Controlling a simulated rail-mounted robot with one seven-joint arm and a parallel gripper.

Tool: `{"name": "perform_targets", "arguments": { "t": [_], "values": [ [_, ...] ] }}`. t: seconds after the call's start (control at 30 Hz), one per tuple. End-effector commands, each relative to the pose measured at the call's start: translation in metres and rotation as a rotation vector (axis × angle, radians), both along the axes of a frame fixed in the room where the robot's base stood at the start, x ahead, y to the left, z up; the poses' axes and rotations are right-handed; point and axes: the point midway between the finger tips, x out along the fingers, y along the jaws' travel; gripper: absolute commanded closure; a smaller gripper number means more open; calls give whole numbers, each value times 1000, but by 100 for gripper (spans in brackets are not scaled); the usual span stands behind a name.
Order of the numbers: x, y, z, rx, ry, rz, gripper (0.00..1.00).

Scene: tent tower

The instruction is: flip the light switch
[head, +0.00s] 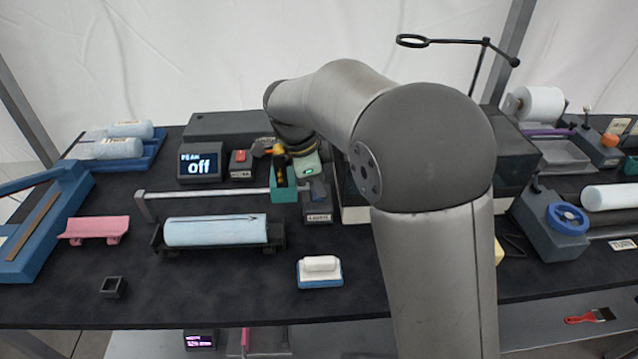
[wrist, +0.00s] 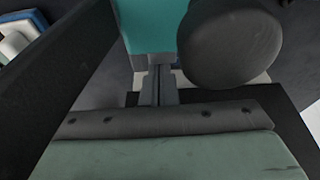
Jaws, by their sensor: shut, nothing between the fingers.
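The light switch is a small dark box (head: 318,217) with a white label that seems to read LIGHTS, near the middle of the table in the head view. My gripper (wrist: 160,82) is shut and empty, with its narrow grey fingers together in the wrist view. In the head view its green-lit body hangs just above and behind the switch box. A dark rounded knob (wrist: 230,45) stands close to the right of the fingers in the wrist view. I cannot tell whether they touch it, nor which way the switch is set.
A teal block (head: 284,192) sits on a rail left of the switch; it also shows beyond my fingers in the wrist view (wrist: 150,25). A display (head: 199,163) reads "BEAM off". A blue roll (head: 215,232) and a white-topped block (head: 320,270) lie nearer the front.

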Motion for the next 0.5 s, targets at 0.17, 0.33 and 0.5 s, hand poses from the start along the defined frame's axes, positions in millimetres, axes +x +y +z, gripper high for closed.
{"name": "perform_targets", "arguments": {
  "t": [0.17,0.33,0.5],
  "values": [
    [0,-1,11,0,-1,-1,100],
    [1,-2,45,1,-2,-5,100],
    [4,9,76,3,-4,-4,100]
  ]
}}
